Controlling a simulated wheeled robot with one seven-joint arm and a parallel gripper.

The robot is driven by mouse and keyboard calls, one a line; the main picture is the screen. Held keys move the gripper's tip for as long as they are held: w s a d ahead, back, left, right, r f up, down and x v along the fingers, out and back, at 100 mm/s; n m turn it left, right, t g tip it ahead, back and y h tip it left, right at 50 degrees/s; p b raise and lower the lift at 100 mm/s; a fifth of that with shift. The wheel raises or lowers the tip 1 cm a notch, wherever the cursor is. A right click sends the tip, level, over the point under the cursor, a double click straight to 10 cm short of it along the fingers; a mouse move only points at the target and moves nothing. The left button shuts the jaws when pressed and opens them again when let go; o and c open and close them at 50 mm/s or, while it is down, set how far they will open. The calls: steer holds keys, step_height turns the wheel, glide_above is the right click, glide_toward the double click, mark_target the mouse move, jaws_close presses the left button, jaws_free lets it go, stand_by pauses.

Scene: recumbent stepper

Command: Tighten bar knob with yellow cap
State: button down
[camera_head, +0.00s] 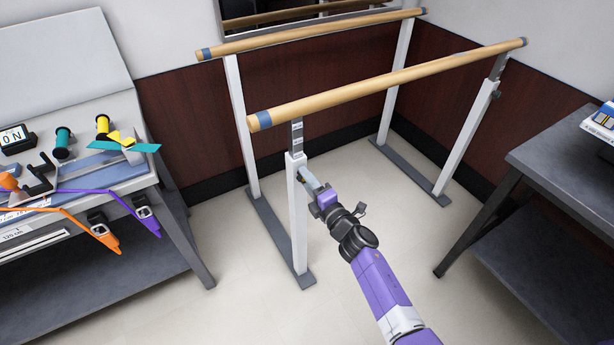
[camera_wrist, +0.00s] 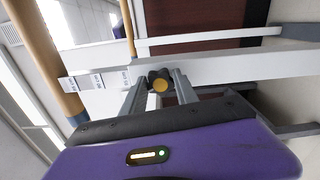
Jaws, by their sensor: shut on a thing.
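The bar knob is dark with a yellow cap (camera_wrist: 160,85). In the wrist view it sits on the white upright post (camera_wrist: 220,68) of the parallel bars. My gripper (camera_wrist: 158,92) has one finger on each side of the knob and is shut on it. In the head view my gripper (camera_head: 309,182) reaches the front post (camera_head: 298,225) a little below its top, and the knob is mostly hidden there. The front wooden bar (camera_head: 390,82) runs above on a grey inner tube with marks.
A grey table (camera_head: 95,290) with coloured tools stands at left. Another dark table (camera_head: 560,165) stands at right. The second wooden bar (camera_head: 310,36) runs behind. Grey base feet (camera_head: 282,238) lie on the floor. Floor between the posts (camera_head: 345,175) is clear.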

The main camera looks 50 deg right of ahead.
steer(key=m+p, duration=0.2)
steer(key=m, duration=0.2)
steer(key=shift+f+m, duration=0.1)
steer(key=shift+m, duration=0.3)
stand_by(0.4)
steer(key=c, duration=0.9)
jaws_free()
steer(key=shift+c, duration=0.2)
steer(key=v, duration=0.8)
steer(key=shift+w, duration=0.1)
